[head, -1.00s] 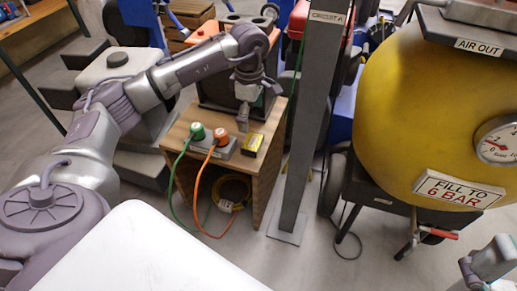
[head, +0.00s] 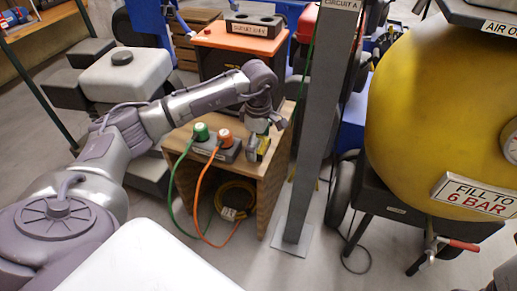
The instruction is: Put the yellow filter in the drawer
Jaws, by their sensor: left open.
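A small yellow block (head: 264,146), which looks like the yellow filter, lies on the wooden stand (head: 279,165), right of a grey socket block. My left gripper (head: 257,146) points down at it with open jaws and partly hides it. I cannot tell whether the fingers touch it. I cannot make out a drawer for certain. A grey piece of what looks like my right gripper (head: 505,276) shows at the bottom right corner; its jaws are not clear.
A green plug (head: 201,131) and an orange plug (head: 225,137) with hanging cables stand left of the filter. A grey post (head: 318,130) rises close on the right. An orange-topped cabinet (head: 239,37) stands behind. A yellow tank (head: 430,110) fills the right.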

